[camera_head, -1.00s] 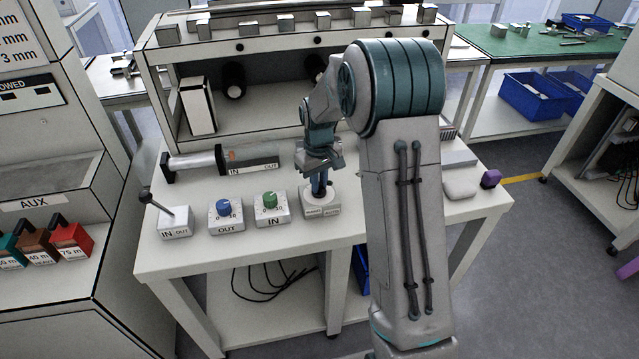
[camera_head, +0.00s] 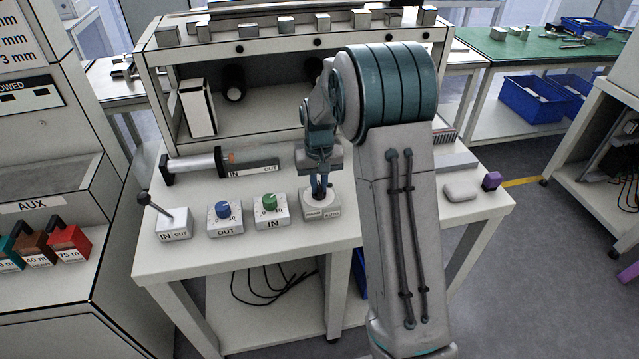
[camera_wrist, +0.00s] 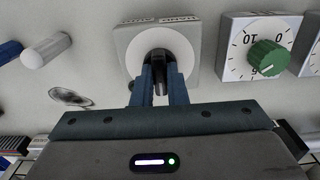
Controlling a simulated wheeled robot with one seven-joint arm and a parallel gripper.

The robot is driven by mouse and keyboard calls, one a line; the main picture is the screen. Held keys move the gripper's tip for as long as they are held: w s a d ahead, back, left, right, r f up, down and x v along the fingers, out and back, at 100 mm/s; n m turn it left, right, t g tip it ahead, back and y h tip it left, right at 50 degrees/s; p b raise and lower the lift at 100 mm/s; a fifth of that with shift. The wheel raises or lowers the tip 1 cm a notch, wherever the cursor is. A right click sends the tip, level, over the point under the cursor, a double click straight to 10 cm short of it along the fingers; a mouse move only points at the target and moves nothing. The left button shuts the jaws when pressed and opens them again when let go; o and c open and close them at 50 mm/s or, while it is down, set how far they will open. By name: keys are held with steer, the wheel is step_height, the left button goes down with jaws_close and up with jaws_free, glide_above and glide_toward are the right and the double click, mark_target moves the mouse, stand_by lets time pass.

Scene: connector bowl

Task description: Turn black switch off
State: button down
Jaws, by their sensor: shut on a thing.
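The black switch (camera_wrist: 160,58) stands on a white square base in the wrist view, with a round white disc around its foot. In the head view its base (camera_head: 321,206) is on the table, right of the dial boxes, with two labels on its front; the right one seems to read AUTO. My gripper (camera_head: 320,190) points down over this base. In the wrist view my gripper (camera_wrist: 161,75) has its two blue fingers shut on the switch, one on each side. The fingers hide part of the switch, so its exact tilt is hard to tell.
Left of the switch stand a green dial box (camera_head: 270,208), a blue dial box (camera_head: 225,217) and a lever box (camera_head: 173,223). A cylinder device (camera_head: 195,165) lies behind them. A white block (camera_head: 460,192) and a purple piece (camera_head: 491,181) are at the table's right.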

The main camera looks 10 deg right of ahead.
mark_target(319, 186)
steer(key=c, duration=1.4)
jaws_free()
steer(key=shift+c, duration=0.2)
step_height(319, 186, up, 14)
